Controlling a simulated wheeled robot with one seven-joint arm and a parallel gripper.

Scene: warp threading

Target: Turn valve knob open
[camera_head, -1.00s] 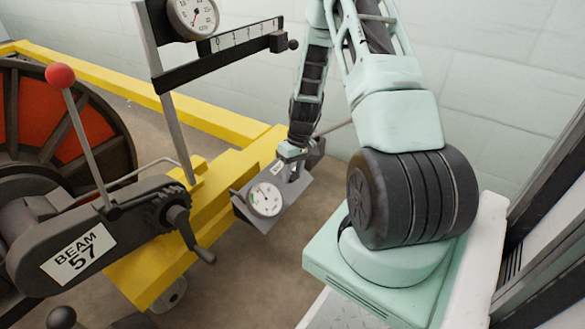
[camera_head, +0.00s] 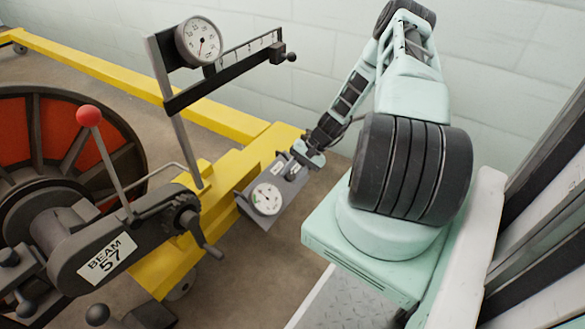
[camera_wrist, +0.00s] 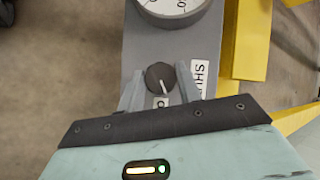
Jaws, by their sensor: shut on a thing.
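The dark round valve knob (camera_wrist: 160,77) sits on a grey panel (camera_wrist: 140,50) in the wrist view. A white line on it points down the picture, towards a small white label partly hidden by my gripper. A second label reading "SHU…" (camera_wrist: 199,76) lies to the right. My gripper (camera_wrist: 161,85) has one finger on each side of the knob and is shut on it. In the head view my gripper (camera_head: 299,160) is at the upper right end of the panel (camera_head: 256,214).
A white gauge (camera_head: 266,199) is on the panel, beside the yellow frame (camera_head: 185,250). A dial on a post (camera_head: 199,41) with a scale arm (camera_head: 225,75) rises at the left of my arm. A red-knobbed lever (camera_head: 89,116) and a crank (camera_head: 205,240) stand further left.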

